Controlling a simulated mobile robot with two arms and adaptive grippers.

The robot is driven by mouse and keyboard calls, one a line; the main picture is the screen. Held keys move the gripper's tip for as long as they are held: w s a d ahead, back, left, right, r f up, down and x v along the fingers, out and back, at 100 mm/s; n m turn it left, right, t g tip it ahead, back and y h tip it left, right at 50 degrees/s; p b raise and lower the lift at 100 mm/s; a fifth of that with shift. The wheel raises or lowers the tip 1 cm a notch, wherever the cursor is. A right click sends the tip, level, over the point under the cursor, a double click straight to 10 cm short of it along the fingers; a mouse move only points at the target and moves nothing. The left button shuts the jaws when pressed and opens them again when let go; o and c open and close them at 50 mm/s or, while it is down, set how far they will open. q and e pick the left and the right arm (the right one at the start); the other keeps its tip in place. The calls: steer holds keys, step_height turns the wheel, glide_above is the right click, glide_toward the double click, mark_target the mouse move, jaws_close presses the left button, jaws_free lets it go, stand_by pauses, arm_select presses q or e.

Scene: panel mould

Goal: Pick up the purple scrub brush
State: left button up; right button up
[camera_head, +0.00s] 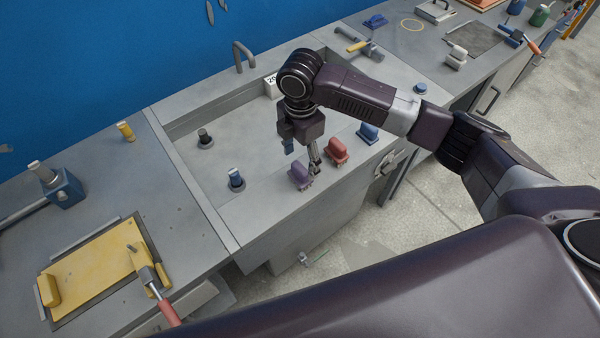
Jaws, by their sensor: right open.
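The purple scrub brush (299,175) sits on the front ledge of the grey sink basin, in the middle of the head view. My right gripper (303,162) is open and hangs down just over the brush, with one finger at its right side. The wrist and fingers overlap part of the view there, so I cannot tell whether a finger touches the brush. My left gripper does not show.
A red brush (337,151) stands close to the right of the purple one, and a blue brush (368,133) is beyond it. A dark-blue-topped post (236,179) stands in the basin to the left. A yellow board (95,265) lies on the left counter.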

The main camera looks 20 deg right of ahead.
mark_target(300, 167)
step_height(300, 167, down, 4)
steer(key=shift+r+p, duration=0.15)
steer(key=shift+p, duration=0.6)
steer(key=shift+f, duration=0.5)
steer(key=c, duration=1.3)
